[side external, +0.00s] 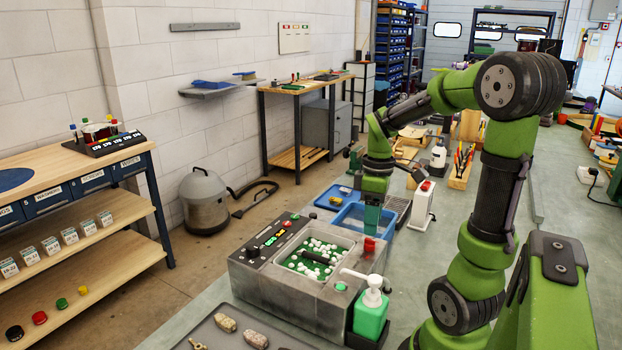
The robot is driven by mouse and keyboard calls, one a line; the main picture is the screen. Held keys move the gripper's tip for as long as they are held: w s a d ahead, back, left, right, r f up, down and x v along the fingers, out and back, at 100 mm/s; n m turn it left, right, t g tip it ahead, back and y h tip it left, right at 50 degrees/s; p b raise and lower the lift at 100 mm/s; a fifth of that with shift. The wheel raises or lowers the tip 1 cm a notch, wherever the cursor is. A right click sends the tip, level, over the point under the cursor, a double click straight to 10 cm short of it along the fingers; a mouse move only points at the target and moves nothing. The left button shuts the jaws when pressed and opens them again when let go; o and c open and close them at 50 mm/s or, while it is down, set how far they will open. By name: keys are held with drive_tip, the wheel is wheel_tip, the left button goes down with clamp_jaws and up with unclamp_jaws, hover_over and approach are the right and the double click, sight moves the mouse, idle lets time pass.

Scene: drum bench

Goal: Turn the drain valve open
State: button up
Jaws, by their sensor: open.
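A grey box-shaped machine (255,272) stands on the bench with an open tub on top. The tub holds a green bed with many white pieces and a dark bar (316,257). A small red part (369,245) sits at the machine's right back corner; I cannot tell for certain whether it is the drain valve's handle. My gripper (372,222) points down just above and behind this red part. It is open, and nothing shows in it. The gap between its fingers and the red part is hard to judge from this side.
A green pump bottle (370,316) stands close at the machine's front right. Blue trays (350,215) lie behind the machine, and a white box with a red top (420,205) stands right of my gripper. A grey tray (225,328) with stone-like pieces lies in front.

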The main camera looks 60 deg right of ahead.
sight(370, 239)
wheel_tip(370, 239, down, 5)
drive_tip(key=shift+a+f, duration=0.1)
drive_tip(key=shift+a, duration=0.05)
clamp_jaws()
idle(0.4)
